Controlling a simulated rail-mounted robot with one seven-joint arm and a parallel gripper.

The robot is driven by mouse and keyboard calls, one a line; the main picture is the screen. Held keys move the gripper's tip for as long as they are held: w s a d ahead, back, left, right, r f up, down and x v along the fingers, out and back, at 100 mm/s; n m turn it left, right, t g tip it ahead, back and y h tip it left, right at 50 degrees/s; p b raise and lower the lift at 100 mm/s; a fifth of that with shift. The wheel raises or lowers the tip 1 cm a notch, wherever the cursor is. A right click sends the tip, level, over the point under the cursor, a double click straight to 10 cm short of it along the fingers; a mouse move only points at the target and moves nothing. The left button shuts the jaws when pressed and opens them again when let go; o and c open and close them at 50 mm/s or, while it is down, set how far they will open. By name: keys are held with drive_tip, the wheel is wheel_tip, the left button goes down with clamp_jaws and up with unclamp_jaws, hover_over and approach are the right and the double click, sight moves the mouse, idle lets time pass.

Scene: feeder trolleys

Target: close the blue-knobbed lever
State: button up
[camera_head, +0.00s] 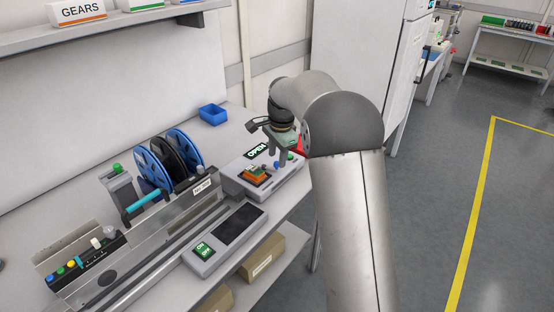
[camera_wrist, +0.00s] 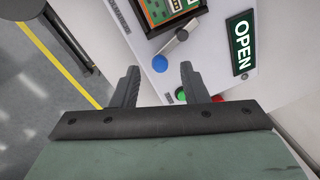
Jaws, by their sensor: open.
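The blue-knobbed lever sits on a light grey machine box (camera_head: 232,187) at the back right of the bench. In the wrist view its metal arm (camera_wrist: 176,42) slants down-left to the blue knob (camera_wrist: 160,63). The knob also shows in the head view (camera_head: 277,165), partly hidden by my gripper (camera_head: 278,160). My gripper is open in the wrist view (camera_wrist: 160,69), its fingertips on either side of the knob in the picture. Contact cannot be told. A green OPEN sign (camera_wrist: 242,44) is on the box.
Green (camera_wrist: 181,95) and red (camera_wrist: 217,98) buttons are close to the fingers. A framed board (camera_wrist: 165,12) lies beside the lever. Reels (camera_head: 168,155), a long rail and an ON/OFF panel (camera_head: 226,238) fill the bench leftward. A blue bin (camera_head: 213,114) stands behind.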

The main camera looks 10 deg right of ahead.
drive_tip(key=shift+w+f, duration=0.1)
drive_tip(key=shift+f, duration=1)
clamp_jaws()
